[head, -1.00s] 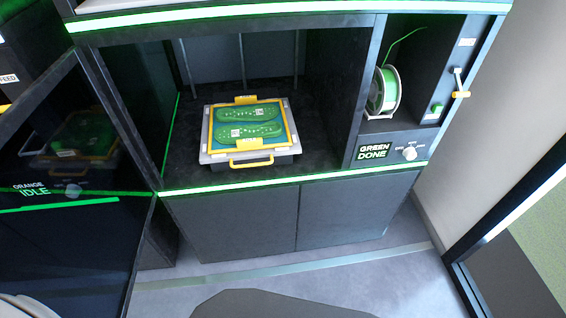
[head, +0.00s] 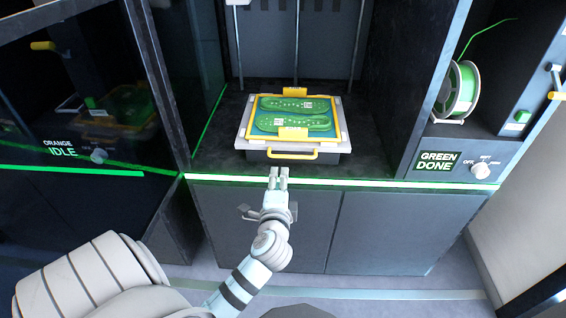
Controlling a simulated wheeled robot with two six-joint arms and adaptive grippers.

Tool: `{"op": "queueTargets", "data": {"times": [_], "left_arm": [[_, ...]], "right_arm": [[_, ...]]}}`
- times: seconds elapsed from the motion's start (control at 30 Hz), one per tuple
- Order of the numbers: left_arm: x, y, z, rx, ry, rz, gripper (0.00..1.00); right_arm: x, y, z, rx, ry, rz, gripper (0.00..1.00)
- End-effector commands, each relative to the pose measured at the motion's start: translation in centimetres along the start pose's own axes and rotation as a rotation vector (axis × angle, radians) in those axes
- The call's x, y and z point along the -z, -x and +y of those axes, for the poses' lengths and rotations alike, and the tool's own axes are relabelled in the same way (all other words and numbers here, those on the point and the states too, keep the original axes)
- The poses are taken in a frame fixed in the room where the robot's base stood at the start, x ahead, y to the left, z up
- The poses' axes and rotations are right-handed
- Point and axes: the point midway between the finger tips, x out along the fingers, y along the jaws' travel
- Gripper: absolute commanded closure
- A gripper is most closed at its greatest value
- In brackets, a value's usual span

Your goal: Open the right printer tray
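The printer tray (head: 243,140) is a light grey box in the green printer's open bay. It has a yellow front handle (head: 292,155) and yellow clips. Two green insoles (head: 293,113) lie on its plate. My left gripper (head: 278,172) is just in front of and below the handle, pointing at it, with a small gap in the picture. Its two fingers look slightly apart, with nothing seen between them. My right gripper is out of view.
A green filament spool (head: 460,90) and a panel reading "GREEN DONE" (head: 438,164) with a knob (head: 481,171) are at the right. A dark printer reading "ORANGE IDLE" (head: 62,148) stands at the left. Cabinet doors (head: 405,232) are below the bay.

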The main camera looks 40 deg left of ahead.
Motion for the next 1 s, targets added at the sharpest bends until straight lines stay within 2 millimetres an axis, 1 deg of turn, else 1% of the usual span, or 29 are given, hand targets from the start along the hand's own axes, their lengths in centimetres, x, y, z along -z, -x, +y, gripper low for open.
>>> {"op": "queueTargets", "data": {"times": [0.17, 0.2, 0.3, 0.4, 0.5, 0.63, 0.87, 0.93, 1.0], "left_arm": [[0.0, -4.5, -0.1, 0.001, -0.002, -0.001, 0.7], [0.0, -5.8, -0.1, 0.0, -0.001, 0.0, 0.7], [0.0, -8.7, 0.1, -0.002, 0.0, -0.001, 0.7], [0.0, -10.9, 0.0, -0.003, 0.002, -0.001, 0.7], [0.0, -12.2, 0.1, -0.005, 0.003, 0.001, 0.7], [0.0, -13.1, 0.0, -0.005, 0.004, 0.002, 0.7], [0.1, -13.2, -0.1, -0.005, 0.004, 0.002, 0.7], [0.1, -13.2, -0.1, -0.005, 0.004, 0.002, 0.78], [0.1, -13.2, -0.1, -0.006, 0.004, 0.002, 0.9]], "right_arm": [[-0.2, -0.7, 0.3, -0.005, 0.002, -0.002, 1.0], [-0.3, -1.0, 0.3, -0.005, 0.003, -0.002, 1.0], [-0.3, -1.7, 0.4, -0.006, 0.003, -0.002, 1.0], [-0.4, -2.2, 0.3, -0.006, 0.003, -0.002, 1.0], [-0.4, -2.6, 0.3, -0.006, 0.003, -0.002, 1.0], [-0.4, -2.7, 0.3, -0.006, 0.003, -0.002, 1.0], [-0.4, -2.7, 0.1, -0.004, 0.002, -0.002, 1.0], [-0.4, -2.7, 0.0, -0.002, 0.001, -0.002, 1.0], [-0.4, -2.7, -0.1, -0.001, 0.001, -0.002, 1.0]]}}
